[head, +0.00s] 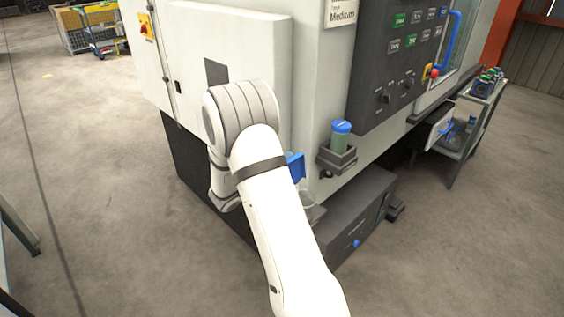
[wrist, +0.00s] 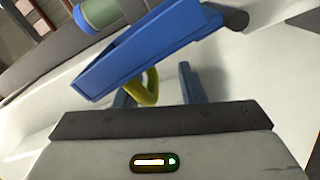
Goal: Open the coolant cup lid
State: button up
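The blue lid (head: 296,166) stands steeply tilted just right of my arm in the head view, above a pale cup-like part (head: 308,199) partly hidden by the arm. In the wrist view the lid (wrist: 145,48) fills the upper middle, tilted, hinged near a dark round end at its upper right. A yellow loop (wrist: 151,88) hangs below the lid. My gripper (wrist: 157,88) has its two blue-grey fingers apart, with the loop between them, nearer the left finger. I cannot tell whether a finger touches the lid or loop. The head view hides my gripper behind the arm.
A green bottle with a blue cap (head: 341,140) stands in a dark holder (head: 336,160) on the machine, close right of the lid. A dark control panel (head: 395,50) is above. A dark box (head: 355,215) stands low below.

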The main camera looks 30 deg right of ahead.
jog(key=shift+w+r, duration=0.15)
dwell(0.3)
jog(key=b+v, duration=0.1)
jog(key=v, duration=0.6)
jog(key=shift+a+b, duration=0.35)
jog(key=shift+a, duration=0.05)
